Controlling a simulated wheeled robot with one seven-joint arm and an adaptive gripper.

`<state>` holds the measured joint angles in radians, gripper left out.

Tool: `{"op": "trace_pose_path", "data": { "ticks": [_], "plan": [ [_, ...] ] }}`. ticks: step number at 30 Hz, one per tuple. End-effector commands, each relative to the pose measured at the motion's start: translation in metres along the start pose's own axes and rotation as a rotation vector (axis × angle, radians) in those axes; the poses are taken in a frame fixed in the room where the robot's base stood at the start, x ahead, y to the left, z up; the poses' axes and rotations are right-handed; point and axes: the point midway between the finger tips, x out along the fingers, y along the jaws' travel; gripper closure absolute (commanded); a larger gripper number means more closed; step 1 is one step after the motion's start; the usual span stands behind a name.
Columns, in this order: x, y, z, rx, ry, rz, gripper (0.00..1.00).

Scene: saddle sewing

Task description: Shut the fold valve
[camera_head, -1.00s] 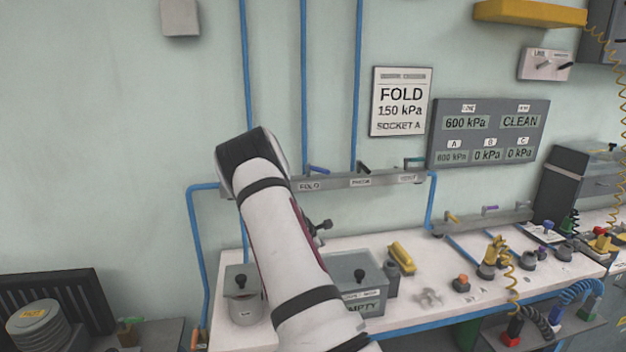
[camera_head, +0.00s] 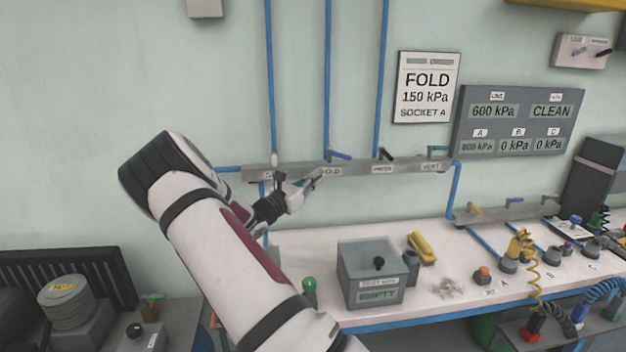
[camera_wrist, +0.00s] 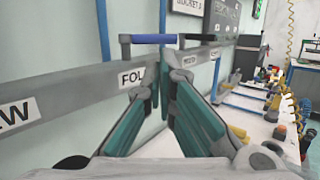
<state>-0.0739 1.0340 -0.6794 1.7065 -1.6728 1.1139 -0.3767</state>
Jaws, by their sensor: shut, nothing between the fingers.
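The fold valve's blue handle (camera_head: 341,155) sits on top of the grey wall rail (camera_head: 400,167), above the label FOLD (camera_head: 331,171). In the wrist view the blue handle (camera_wrist: 155,39) lies roughly level along the rail, just beyond my fingertips. My gripper (camera_head: 316,177) is in front of the rail beside the FOLD label, a little below and left of the handle. In the wrist view its green-padded fingers (camera_wrist: 163,68) meet at the tips, empty, and partly cover the label. I cannot tell whether they touch the rail.
More valve handles stand right on the rail: a black one (camera_head: 384,154) and a green one (camera_head: 438,149). A grey lidded box (camera_head: 370,275) stands on the white bench (camera_head: 430,262) below. A sign (camera_head: 428,87) reads FOLD 150 kPa, socket A; the gauge panel (camera_head: 519,121) hangs right.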

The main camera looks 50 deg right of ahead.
Motion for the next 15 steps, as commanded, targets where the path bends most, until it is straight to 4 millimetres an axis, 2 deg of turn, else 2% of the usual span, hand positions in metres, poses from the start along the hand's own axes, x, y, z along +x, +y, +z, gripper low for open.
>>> {"op": "trace_pose_path", "data": {
  "ticks": [1, 6, 15],
  "plan": [
    [0.012, -0.003, 0.001, 0.0, -0.001, -0.004, 1.0],
    [0.046, -0.002, 0.0, 0.001, 0.0, -0.004, 1.0],
    [0.09, -0.001, 0.0, 0.002, 0.002, -0.001, 1.0]
  ]
}}
